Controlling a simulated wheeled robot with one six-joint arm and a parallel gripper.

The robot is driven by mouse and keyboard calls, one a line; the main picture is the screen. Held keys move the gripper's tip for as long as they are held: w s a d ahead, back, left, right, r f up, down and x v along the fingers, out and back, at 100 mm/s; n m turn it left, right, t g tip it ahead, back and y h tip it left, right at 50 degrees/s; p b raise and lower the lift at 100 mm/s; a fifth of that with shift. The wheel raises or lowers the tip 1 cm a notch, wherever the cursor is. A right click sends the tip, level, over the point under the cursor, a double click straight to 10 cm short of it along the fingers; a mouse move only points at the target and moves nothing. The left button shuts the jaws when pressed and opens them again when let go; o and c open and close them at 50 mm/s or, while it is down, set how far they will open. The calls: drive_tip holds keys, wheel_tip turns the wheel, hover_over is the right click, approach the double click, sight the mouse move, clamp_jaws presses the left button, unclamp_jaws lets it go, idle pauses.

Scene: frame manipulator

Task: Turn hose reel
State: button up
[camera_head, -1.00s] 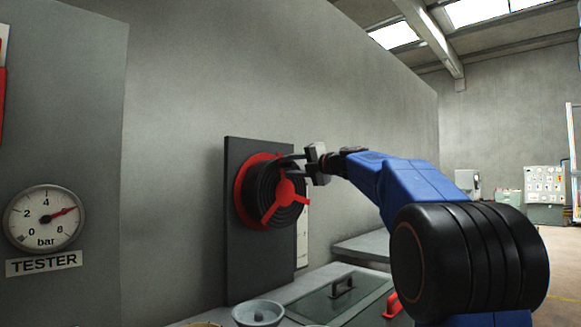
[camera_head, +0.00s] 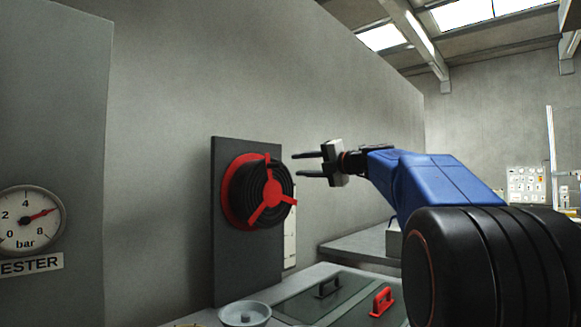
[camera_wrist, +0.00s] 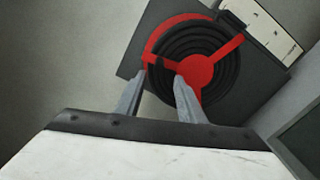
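The hose reel (camera_head: 262,192) has a red rim, a black coiled hose and a red three-spoke front. It is mounted on a dark upright panel (camera_head: 228,262) in the middle of the head view. My gripper (camera_head: 301,164) is to the right of the reel, its two fingers apart and pointing left toward it. A gap of background shows between the fingertips and the reel. In the wrist view the reel (camera_wrist: 200,70) lies beyond the two fingers, with nothing between them. One spoke ends near the left fingertip in that picture.
A pressure gauge (camera_head: 28,219) is on the grey cabinet at left. Below the reel are a round grey bowl (camera_head: 245,314), a dark lid with a handle (camera_head: 329,287) and a red handle (camera_head: 382,301). A grey ledge (camera_head: 362,247) is behind.

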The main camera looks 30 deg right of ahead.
drive_tip(key=v, duration=0.6)
drive_tip(key=shift+s, duration=0.25)
drive_tip(key=c, duration=0.4)
drive_tip(key=shift+w+a+f, duration=0.1)
drive_tip(key=shift+w+a, duration=0.05)
drive_tip(key=shift+a, duration=0.1)
clamp_jaws()
drive_tip(key=w+a+f+n+t+h, duration=0.2)
drive_tip(key=w+a+f+t+h, duration=0.15)
drive_tip(key=a+f, duration=0.4)
drive_tip(key=w+r, duration=0.5)
drive_tip(key=w, duration=0.5)
drive_tip(key=shift+d+r+g+y, duration=0.2)
drive_tip(key=shift+g+y, duration=0.15)
drive_tip(key=shift+g, duration=0.1)
